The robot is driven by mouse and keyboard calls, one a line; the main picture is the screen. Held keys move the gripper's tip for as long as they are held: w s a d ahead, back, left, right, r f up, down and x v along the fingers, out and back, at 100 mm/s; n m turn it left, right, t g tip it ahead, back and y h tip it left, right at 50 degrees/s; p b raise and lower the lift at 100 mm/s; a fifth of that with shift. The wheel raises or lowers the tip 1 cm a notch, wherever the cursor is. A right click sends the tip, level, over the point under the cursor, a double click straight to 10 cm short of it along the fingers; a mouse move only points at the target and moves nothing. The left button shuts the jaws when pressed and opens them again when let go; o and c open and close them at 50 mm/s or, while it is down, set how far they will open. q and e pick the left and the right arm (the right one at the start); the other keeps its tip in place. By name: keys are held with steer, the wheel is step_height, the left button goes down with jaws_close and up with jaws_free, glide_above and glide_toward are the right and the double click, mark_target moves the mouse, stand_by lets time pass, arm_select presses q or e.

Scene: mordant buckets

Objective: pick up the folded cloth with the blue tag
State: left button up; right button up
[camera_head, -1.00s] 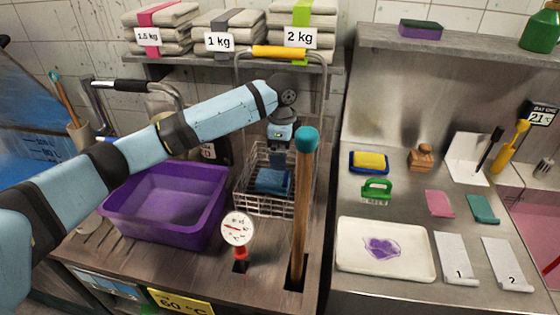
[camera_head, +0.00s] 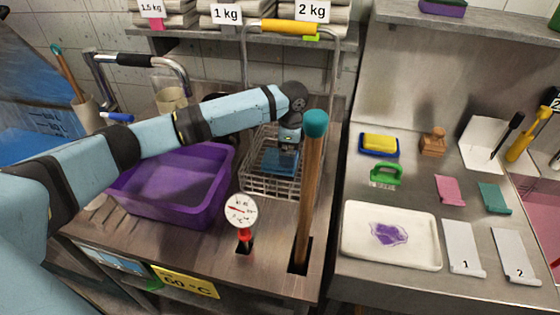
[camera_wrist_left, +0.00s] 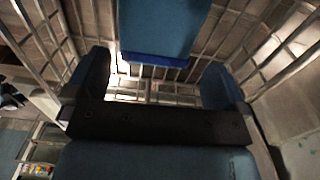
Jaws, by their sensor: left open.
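A blue, folded-looking piece (camera_head: 280,161) lies in the wire basket (camera_head: 252,183). I cannot make out a separate blue tag on it. My left gripper (camera_head: 284,148) reaches down into the basket from above, close over this piece. In the left wrist view, its two fingers (camera_wrist_left: 155,82) are spread wide. The blue piece (camera_wrist_left: 158,30) shows ahead of the gap between them, with bare basket wires below it. I cannot tell whether a finger touches it. My right gripper is not in view.
The basket's wire walls stand close around the gripper. A wooden pole with a teal top (camera_head: 309,185) stands just to its right, a dial gauge (camera_head: 240,210) in front, and a purple tub (camera_head: 170,212) to the left. Cloth stacks lie on the shelf behind.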

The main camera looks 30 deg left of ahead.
arm_select(q)
step_height(320, 180, down, 5)
steer(key=shift+s+r, duration=0.15)
steer(key=shift+r, duration=0.05)
steer(key=shift+c, duration=0.2)
steer(key=c, duration=0.9)
steer(key=shift+o, duration=0.2)
steer(key=shift+r, duration=0.1)
step_height(320, 180, up, 12)
steer(key=s+d, duration=1.2)
steer(key=s, duration=0.1)
steer(key=shift+b, duration=0.3)
